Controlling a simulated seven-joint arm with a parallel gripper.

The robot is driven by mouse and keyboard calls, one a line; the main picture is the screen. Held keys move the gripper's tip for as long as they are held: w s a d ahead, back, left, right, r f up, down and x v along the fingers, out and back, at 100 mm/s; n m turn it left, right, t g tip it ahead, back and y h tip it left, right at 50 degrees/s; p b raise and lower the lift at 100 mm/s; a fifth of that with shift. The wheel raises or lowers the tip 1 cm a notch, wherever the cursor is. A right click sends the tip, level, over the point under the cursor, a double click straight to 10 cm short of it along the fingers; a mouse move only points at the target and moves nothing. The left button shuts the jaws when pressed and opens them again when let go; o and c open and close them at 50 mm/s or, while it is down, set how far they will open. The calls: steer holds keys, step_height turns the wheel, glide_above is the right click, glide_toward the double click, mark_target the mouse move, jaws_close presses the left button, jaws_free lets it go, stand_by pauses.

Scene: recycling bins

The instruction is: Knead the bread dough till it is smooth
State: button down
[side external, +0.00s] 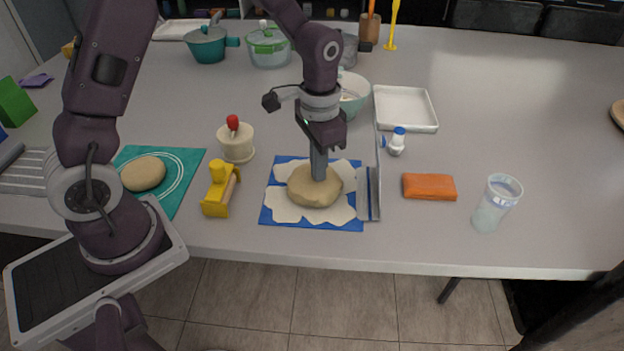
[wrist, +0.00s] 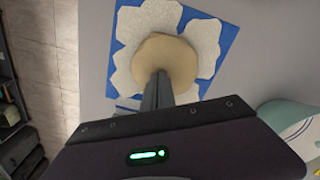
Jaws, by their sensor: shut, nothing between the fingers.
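A round tan bread dough (side external: 308,193) lies on a white floury patch (side external: 337,214) on a blue mat (side external: 272,218) near the table's front edge. My gripper (side external: 318,176) is shut and points down, its fingertips at the top of the dough. In the wrist view the dough (wrist: 165,55) lies at the fingertips (wrist: 163,76), which hide part of it. I cannot tell how deep the tips press. A second flattened dough piece (side external: 143,173) lies on a teal mat (side external: 190,163) at the left.
A scraper (side external: 374,200) stands at the mat's right edge. A yellow tool (side external: 217,190) and a cream pot with a red top (side external: 236,142) stand to the left. An orange block (side external: 429,187) and a glass (side external: 494,205) are at the right.

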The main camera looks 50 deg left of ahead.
steer(key=shift+f, duration=0.2)
steer(key=shift+r, duration=1.4)
steer(key=shift+w+a, duration=0.25)
steer(key=shift+a, duration=0.65)
steer(key=shift+f, duration=0.15)
